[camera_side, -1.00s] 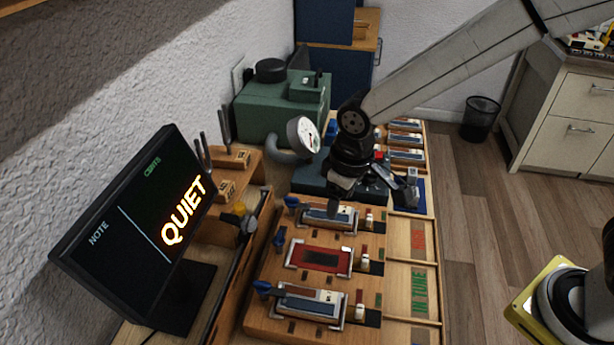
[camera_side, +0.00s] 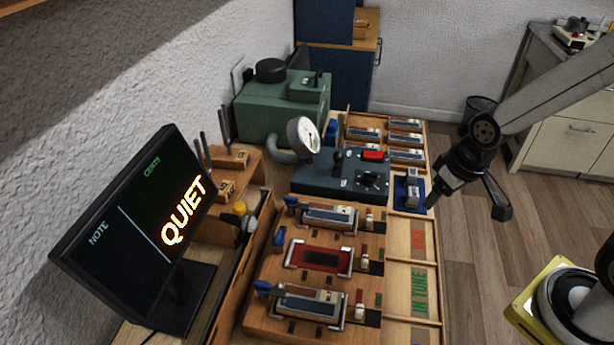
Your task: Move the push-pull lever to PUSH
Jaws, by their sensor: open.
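A dark blue-grey control box (camera_side: 318,180) stands beyond the wooden board. A black upright lever (camera_side: 338,160) rises from its top, probably the push-pull lever. Its PUSH and PULL marks are too small to read, so I cannot tell its setting.
The wooden board (camera_side: 275,318) carries several reed-like units. A monitor (camera_side: 130,230) reading QUIET stands left.

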